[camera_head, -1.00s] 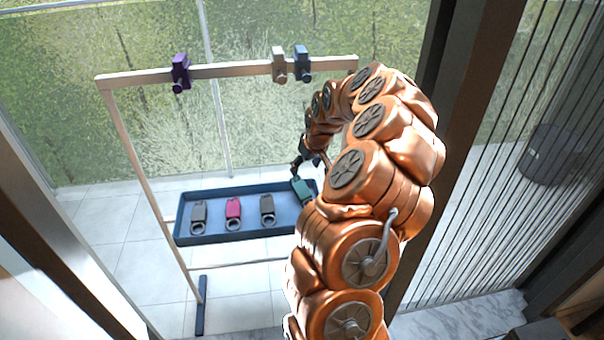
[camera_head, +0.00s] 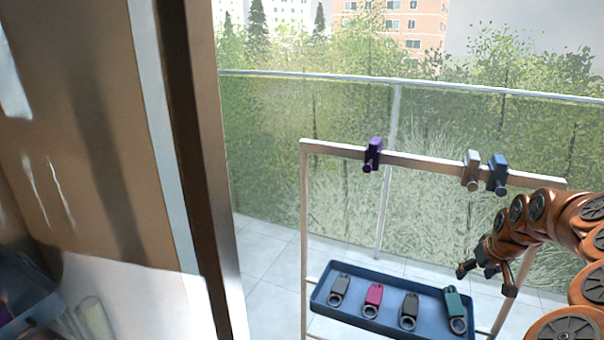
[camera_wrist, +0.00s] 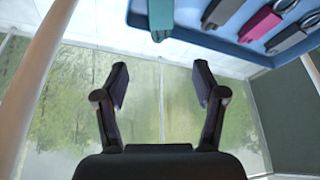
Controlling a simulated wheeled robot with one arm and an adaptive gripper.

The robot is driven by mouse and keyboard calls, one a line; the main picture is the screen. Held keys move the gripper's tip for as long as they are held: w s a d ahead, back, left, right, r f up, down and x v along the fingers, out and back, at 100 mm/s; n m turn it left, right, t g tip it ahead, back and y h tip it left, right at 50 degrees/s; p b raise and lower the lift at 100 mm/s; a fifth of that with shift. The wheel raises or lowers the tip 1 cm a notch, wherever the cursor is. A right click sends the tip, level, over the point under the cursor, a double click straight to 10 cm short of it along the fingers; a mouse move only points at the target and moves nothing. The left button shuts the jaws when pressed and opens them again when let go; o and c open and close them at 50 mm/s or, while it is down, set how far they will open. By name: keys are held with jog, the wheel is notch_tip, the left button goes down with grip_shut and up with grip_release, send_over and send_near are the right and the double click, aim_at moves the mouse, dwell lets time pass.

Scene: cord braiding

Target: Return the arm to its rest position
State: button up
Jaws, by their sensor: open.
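My gripper (camera_head: 486,278) is open and empty. In the head view it hangs at the right, above and beside the right end of the blue tray. In the wrist view my gripper (camera_wrist: 162,92) shows two dark fingers spread apart with nothing between them. My orange arm (camera_head: 545,215) enters from the right edge of the head view, bent over toward the frame. A teal clip with a ring (camera_head: 455,308) lies in the tray's right end, apart from the fingers; it also shows at the top of the wrist view (camera_wrist: 160,15).
A blue tray (camera_head: 325,311) on the wooden frame (camera_head: 303,230) also holds a pink clip (camera_head: 373,299) and two grey ones. Purple (camera_head: 373,155), light grey (camera_head: 472,171) and blue (camera_head: 497,175) clamps sit on the top bar. A door post (camera_head: 205,170) stands left.

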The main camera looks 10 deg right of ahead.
jog(key=s+a+r+n+g+y+p, duration=0.15)
jog(key=a+r, duration=0.25)
jog(key=a, duration=0.5)
jog(key=s+a+r+n+p, duration=0.1)
jog(key=a+r+n+p, duration=0.15)
jog(key=a, duration=0.65)
jog(key=s+a+r+n+y+p, duration=0.1)
jog(key=a+r, duration=0.3)
jog(key=a, duration=0.5)
jog(key=s+a+r+g+p, duration=0.1)
jog(key=s+a, duration=0.3)
jog(key=s, duration=0.4)
jog(key=s+a+r+m+g+h+p, duration=0.1)
jog(key=s+a+r+p, duration=0.3)
jog(key=s, duration=0.4)
jog(key=s+a+r+g+p, duration=0.2)
jog(key=s+a+p, duration=0.1)
jog(key=s, duration=0.4)
jog(key=shift+s+a+r+m, duration=0.25)
jog(key=shift+s+a+m, duration=0.15)
jog(key=shift+a, duration=0.4)
jog(key=shift+s+a+g, duration=0.1)
jog(key=shift+s+g, duration=0.25)
jog(key=shift+s, duration=0.1)
jog(key=shift+c, duration=0.3)
